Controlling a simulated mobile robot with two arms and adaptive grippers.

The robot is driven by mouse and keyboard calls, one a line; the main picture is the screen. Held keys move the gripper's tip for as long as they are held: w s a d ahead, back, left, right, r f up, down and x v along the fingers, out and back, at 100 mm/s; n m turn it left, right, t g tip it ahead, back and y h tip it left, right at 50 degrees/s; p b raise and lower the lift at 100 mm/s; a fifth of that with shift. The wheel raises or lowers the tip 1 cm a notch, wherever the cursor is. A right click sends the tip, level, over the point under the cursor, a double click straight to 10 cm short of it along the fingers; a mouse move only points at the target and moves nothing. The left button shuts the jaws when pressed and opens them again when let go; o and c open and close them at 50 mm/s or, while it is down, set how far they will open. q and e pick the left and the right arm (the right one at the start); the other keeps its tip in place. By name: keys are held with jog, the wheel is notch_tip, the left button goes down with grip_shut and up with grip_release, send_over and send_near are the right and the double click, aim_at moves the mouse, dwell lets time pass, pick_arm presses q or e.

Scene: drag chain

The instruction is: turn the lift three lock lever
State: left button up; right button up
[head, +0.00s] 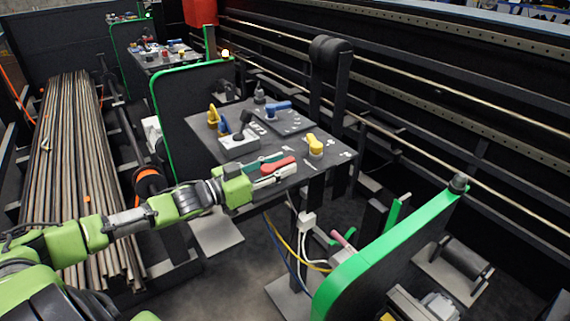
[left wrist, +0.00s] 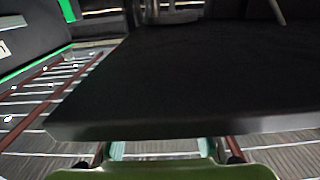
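The control panel (head: 215,150) carries several levers: a green-teal one (head: 260,162), a red one (head: 278,165), a blue one (head: 277,106) and yellow ones, such as one at the right (head: 315,144). I cannot tell which is the lift three lock lever. My left gripper (head: 270,180) is at the panel's near edge, beside the red and green-teal levers. In the left wrist view a dark slab (left wrist: 190,75) covers its fingertips; its finger bases stand wide apart at the bottom, and no held thing shows. My right gripper is not in view.
A green-edged dark plate (head: 165,122) stands left of the panel, and another (head: 390,250) stands at the front right. Long metal rods (head: 70,150) lie at the left. Cables (head: 302,250) hang below the panel. A dark post (head: 330,85) rises behind it.

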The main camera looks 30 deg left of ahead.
pick_arm(q)
jog(key=shift+x, duration=0.85)
grip_shut()
jog(key=shift+d, duration=0.1)
jog(key=shift+r, duration=0.1)
